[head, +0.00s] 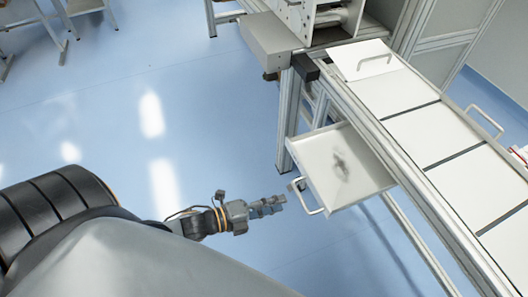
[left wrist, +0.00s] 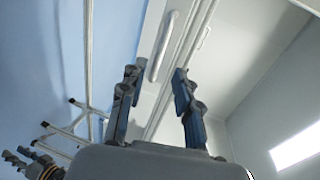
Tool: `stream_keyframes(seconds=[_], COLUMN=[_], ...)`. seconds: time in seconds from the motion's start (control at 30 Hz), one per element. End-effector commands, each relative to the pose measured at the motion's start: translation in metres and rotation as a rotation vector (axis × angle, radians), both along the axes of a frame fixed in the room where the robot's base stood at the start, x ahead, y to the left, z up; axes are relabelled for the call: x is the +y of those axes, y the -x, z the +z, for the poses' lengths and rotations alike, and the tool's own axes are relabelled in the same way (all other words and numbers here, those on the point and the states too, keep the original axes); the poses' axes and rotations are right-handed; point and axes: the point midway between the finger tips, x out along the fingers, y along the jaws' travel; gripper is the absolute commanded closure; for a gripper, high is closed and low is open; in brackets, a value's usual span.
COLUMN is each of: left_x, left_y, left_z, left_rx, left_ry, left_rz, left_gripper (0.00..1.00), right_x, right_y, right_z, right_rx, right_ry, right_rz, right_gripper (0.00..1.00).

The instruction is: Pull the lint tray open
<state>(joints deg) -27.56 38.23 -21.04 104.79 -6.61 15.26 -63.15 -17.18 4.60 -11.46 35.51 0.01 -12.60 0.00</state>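The lint tray (head: 340,165) is a white open-topped drawer. It sticks out from below the machine's bench, with a grey patch of lint on its floor. Its pale bar handle (head: 308,208) is on the front face, toward the left. My left gripper (head: 282,203) is just left of the handle. In the left wrist view my left gripper (left wrist: 157,80) has its fingers spread apart, with nothing held. A pale bar handle (left wrist: 163,45) shows just beyond the gap between the fingertips. My right gripper (left wrist: 22,160) shows partly at the lower left there; its fingers are unclear.
White panels with handles (head: 412,128) line the sloping bench above the tray. A metal frame leg (head: 287,120) stands close behind the tray. A grey box (head: 270,40) juts out at the top. The blue floor (head: 110,110) to the left is mostly clear.

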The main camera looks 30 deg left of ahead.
Motion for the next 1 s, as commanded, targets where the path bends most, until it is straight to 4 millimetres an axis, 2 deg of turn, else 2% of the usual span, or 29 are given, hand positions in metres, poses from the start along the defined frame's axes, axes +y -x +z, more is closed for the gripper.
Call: stream_keyframes(seconds=[0.1, 0.23, 0.87, 0.97, 1.0], left_x=[0.01, 0.017, 0.02, 0.026, 0.031], left_y=[0.015, 0.024, 0.027, 0.025, 0.023], left_z=[0.003, 0.006, 0.007, -0.004, -0.014], left_rx=[0.003, 0.001, 0.0, 0.03, 0.059], left_ry=[0.0, 0.0, 0.001, 0.007, 0.015], left_rz=[0.0, 0.0, 0.001, 0.027, 0.054], left_gripper=[0.68, 0.68, 0.68, 0.68, 0.68], right_x=[0.0, 0.0, 0.0, 0.0, 0.0], right_y=[0.0, 0.0, 0.0, 0.0, 0.0], right_z=[0.0, 0.0, 0.0, 0.0, 0.0], right_rx=[0.0, 0.0, 0.0, 0.0, 0.0], right_ry=[0.0, 0.0, 0.0, 0.0, -0.001], right_rz=[0.0, 0.0, 0.0, 0.0, 0.0], right_gripper=[0.6, 0.6, 0.6, 0.6, 0.6])
